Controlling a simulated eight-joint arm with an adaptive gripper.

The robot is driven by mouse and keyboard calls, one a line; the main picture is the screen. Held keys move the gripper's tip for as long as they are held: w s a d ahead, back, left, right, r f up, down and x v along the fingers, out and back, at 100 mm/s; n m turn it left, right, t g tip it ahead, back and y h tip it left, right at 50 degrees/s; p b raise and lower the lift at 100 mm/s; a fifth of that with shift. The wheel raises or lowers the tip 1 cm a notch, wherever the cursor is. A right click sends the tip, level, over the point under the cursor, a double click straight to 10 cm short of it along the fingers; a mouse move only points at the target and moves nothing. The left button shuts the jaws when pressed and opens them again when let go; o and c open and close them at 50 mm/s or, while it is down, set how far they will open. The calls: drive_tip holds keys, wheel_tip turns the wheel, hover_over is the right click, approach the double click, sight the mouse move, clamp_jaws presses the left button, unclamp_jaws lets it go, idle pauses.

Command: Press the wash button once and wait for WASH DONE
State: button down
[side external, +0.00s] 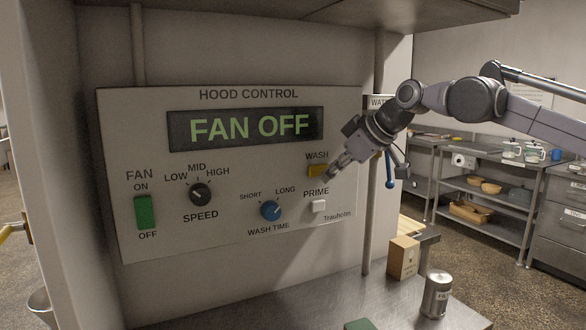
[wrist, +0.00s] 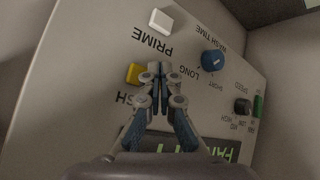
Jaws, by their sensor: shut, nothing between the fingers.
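The hood control panel (side external: 240,232) is on the wall, and its display (side external: 248,128) reads FAN OFF. The yellow wash button (side external: 317,171) sits under the WASH label, with the white prime button (side external: 319,206) below it. My gripper (side external: 329,177) is shut and empty, with its fingertips close to the panel just right of and below the wash button. I cannot tell whether they touch the panel. In the wrist view the wash button (wrist: 134,73) shows to the left of the shut fingers, and the prime button (wrist: 160,20) shows above them.
The panel also has a green fan switch (side external: 145,212), a black speed knob (side external: 200,194) and a blue wash time knob (side external: 270,210). A small cardboard box (side external: 403,258) and a metal canister (side external: 437,294) stand on the steel counter (side external: 290,290). A vertical pipe (side external: 369,225) runs beside the panel.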

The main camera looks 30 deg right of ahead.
drive_tip(key=shift+w, duration=0.35)
drive_tip(key=shift+w, duration=0.45)
idle(0.7)
drive_tip(key=shift+s, duration=0.1)
idle(0.3)
drive_tip(key=shift+s, duration=0.8)
drive_tip(key=s, duration=0.5)
idle(0.7)
